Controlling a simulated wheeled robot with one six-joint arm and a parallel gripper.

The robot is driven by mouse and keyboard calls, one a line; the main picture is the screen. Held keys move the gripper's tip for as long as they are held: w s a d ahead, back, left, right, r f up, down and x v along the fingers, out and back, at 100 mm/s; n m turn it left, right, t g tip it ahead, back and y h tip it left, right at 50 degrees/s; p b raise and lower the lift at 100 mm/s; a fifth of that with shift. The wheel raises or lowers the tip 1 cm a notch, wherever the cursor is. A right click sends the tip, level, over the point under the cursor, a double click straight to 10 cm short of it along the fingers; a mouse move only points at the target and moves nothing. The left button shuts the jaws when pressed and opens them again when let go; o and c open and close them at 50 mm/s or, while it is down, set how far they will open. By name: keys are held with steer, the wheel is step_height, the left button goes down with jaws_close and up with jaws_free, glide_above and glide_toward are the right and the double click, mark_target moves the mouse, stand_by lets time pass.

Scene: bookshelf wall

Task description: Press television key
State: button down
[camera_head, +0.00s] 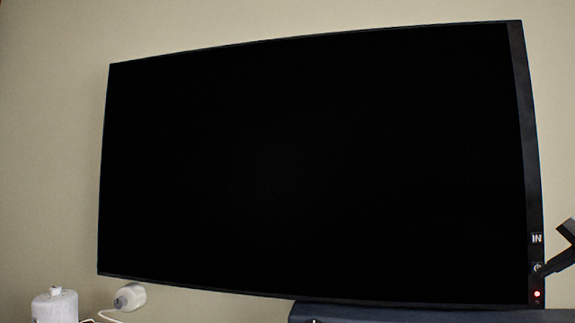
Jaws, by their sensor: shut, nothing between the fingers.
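The television (310,165) hangs on the wall and its screen is black. On its right bezel, an "IN" key (537,239) sits above a key with a power symbol (536,268). A small red light (537,294) glows below them. My gripper (543,271) comes in from the right edge as a dark, slanted shape. It is shut and empty. Its tip overlaps the right part of the power key, so that part is hidden. I cannot tell whether the tip touches the key.
A dark, long box-like thing (420,313) lies under the television's lower right edge. At the lower left are a white cylinder (55,306) and a smaller white rounded thing (131,297) with a thin white cord. The beige wall around the television is bare.

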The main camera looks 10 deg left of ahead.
steer(key=shift+s, duration=0.4)
steer(key=s, duration=0.6)
steer(key=shift+d, duration=0.1)
stand_by(0.4)
stand_by(0.8)
steer(key=s+a+f+n+g+h, duration=0.1)
steer(key=s+a+f+n, duration=0.1)
steer(key=s+a+f, duration=0.5)
steer(key=s+a+f+n+g+h, duration=0.1)
steer(key=s+a+f+n+g, duration=0.2)
steer(key=s+a, duration=0.6)
steer(key=s+a+f+n+h, duration=0.2)
steer(key=s+f+n, duration=0.3)
steer(key=s+f, duration=1.3)
steer(key=s+a, duration=0.1)
steer(key=s, duration=0.1)
steer(key=shift+s+f+n, duration=0.25)
steer(key=shift+s+n, duration=0.05)
